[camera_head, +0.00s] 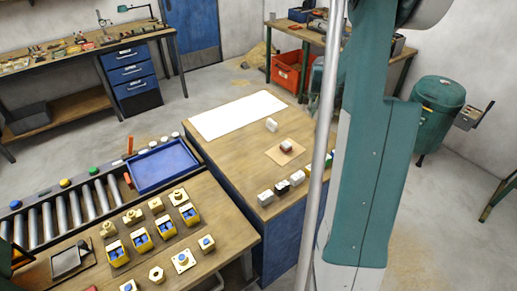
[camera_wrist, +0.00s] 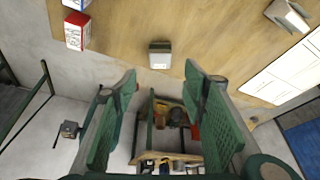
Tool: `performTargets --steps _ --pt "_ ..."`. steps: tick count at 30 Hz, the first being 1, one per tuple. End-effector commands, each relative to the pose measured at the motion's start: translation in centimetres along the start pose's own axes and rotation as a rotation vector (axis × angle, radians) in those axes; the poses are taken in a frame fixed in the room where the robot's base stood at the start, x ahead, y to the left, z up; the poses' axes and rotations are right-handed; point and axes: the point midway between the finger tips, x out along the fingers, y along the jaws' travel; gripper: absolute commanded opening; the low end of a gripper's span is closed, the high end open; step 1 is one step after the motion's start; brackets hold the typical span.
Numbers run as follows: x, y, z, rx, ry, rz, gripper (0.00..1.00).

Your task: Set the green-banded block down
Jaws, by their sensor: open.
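My gripper (camera_wrist: 160,85) is open, with its two green fingers spread wide and nothing held between them. Ahead of the fingertips in the wrist view, a small pale block (camera_wrist: 160,58) with a dark greyish band stands alone on the wooden table (camera_wrist: 125,25), near its edge and apart from the fingers. I cannot tell whether that band is green. In the head view, a block with green and blue colour (camera_head: 329,159) shows partly beside my arm. The gripper itself is hidden there.
A red-and-white block (camera_wrist: 77,30) stands near the table edge. Another pale block (camera_wrist: 287,15) is near the white sheet (camera_head: 238,115). A reddish block (camera_head: 285,147) sits on a tan square, and several blocks (camera_head: 282,187) line the front edge. A blue tray (camera_head: 163,168) is left.

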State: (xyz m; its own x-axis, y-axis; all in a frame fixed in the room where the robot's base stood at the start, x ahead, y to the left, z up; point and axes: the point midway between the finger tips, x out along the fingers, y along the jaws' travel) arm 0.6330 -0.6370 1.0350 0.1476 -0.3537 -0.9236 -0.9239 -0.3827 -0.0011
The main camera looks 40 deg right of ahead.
Motion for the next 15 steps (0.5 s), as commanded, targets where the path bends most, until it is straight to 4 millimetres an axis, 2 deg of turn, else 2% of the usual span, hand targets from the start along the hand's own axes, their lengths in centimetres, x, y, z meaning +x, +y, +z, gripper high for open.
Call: performTargets --steps 5,8,15 --pt "-0.9 -0.7 0.5 -0.014 0.002 -0.007 0.42" --pt "-2.2 -1.6 1.3 -0.034 0.005 -0.016 0.42" --pt "-7.2 -4.8 4.5 -0.113 0.018 -0.057 0.42"
